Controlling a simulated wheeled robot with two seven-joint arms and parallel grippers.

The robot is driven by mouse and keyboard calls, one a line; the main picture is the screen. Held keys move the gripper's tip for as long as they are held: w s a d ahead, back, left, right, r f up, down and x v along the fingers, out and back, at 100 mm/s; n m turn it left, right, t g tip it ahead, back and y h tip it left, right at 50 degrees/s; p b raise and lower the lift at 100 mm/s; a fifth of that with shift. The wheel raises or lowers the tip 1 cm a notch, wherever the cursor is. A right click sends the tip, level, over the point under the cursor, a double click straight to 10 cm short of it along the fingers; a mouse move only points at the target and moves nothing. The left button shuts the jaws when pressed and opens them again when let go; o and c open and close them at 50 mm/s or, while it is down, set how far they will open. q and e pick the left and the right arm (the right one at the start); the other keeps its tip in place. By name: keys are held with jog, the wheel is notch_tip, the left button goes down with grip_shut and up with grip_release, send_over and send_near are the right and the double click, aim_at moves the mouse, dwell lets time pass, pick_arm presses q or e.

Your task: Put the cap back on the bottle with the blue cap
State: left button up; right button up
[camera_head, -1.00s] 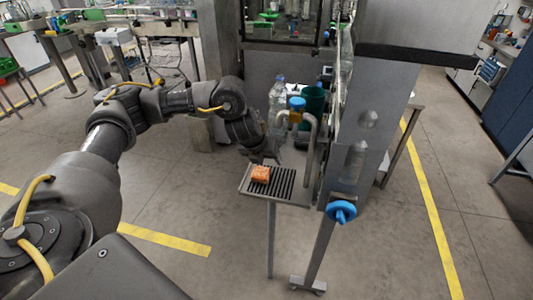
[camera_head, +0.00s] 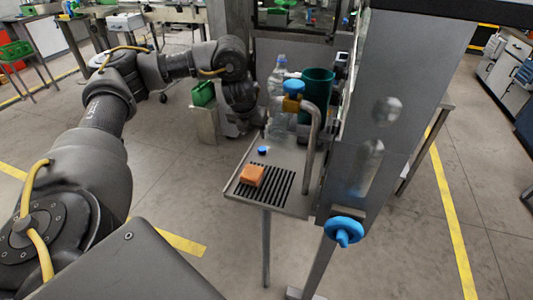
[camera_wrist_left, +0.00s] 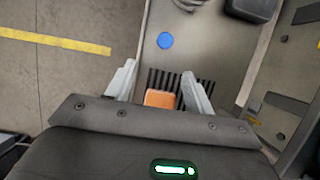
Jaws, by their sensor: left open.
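A small blue cap (camera_head: 263,150) lies on the metal drip tray (camera_head: 238,188), apart from the bottle; it also shows in the left wrist view (camera_wrist_left: 165,40). A tall clear bottle (camera_head: 276,100) stands upright at the back of the tray; whether anything sits on its bluish top is too small to tell. My left gripper (camera_head: 245,126) is left of the bottle, near the tray's back left edge. In the left wrist view its two fingers (camera_wrist_left: 159,83) are spread and nothing is held between them. My right gripper is out of view.
An orange block (camera_head: 252,175) lies on the black grille (camera_head: 275,190). A grey panel with a blue knob (camera_head: 343,231) bounds the right side.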

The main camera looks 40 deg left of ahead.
pick_arm(q)
jog(key=b, duration=0.2)
send_near(262, 149)
jog(key=x, duration=0.3)
jog(key=shift+s+a, duration=0.2)
jog(key=shift+s, duration=0.1)
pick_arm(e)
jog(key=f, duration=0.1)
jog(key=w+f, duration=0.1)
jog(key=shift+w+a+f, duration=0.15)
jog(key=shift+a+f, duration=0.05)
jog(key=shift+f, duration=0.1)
pick_arm(q)
jog(key=shift+f, duration=0.1)
jog(key=x, duration=0.5)
jog(key=shift+w+d, duration=0.2)
jog(key=shift+w, duration=0.1)
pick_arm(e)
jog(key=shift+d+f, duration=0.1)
pick_arm(q)
jog(key=shift+c, duration=0.4)
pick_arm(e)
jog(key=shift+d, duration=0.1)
pick_arm(q)
jog(key=c, duration=0.9)
